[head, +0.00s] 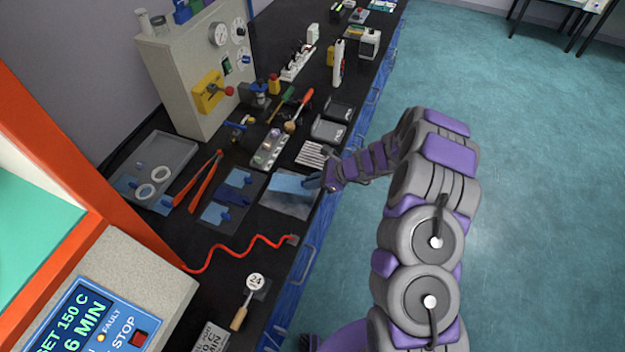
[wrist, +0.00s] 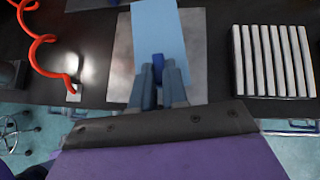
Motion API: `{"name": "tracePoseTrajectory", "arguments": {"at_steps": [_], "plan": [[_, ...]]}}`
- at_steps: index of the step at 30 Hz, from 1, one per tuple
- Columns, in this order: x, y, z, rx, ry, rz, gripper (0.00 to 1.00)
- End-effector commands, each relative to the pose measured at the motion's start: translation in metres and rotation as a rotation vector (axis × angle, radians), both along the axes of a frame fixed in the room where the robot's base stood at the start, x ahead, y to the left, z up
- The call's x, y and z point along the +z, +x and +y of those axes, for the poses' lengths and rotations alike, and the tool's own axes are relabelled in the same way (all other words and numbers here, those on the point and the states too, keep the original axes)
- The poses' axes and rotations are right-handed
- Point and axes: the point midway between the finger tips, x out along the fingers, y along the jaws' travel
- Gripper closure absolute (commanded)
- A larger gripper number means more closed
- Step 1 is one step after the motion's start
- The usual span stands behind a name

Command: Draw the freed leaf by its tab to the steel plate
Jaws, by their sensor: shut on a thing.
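The leaf (head: 287,183) is a thin light blue sheet. In the wrist view the leaf (wrist: 158,32) lies over the grey steel plate (wrist: 196,45), with plate showing mainly on its right side. The steel plate (head: 292,207) also shows in the head view near the bench's front edge. My gripper (head: 319,183) reaches in from the front edge of the bench. In the wrist view my gripper (wrist: 159,82) is shut on the leaf's dark blue tab (wrist: 158,65). I cannot tell whether the leaf touches the plate all over.
A ridged white block (wrist: 272,60) stands right of the plate. A red coiled cord (head: 240,247) runs nearby. Left of the plate are blue pieces with dark tabs (head: 237,184), red tongs (head: 198,182) and a grey tray (head: 178,152) with white rings. Bare black bench shows below the plate.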

Motion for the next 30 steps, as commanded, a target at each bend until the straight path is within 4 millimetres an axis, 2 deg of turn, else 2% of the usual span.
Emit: {"name": "tracePoseTrajectory", "arguments": {"at_steps": [15, 29, 30], "plan": [[-0.029, 0.000, 0.000, -0.001, 0.000, 0.001, 1.00], [-0.034, 0.000, 0.000, 0.000, 0.000, 0.000, 1.00], [-0.034, 0.000, 0.000, 0.000, 0.000, 0.000, 0.84]]}}
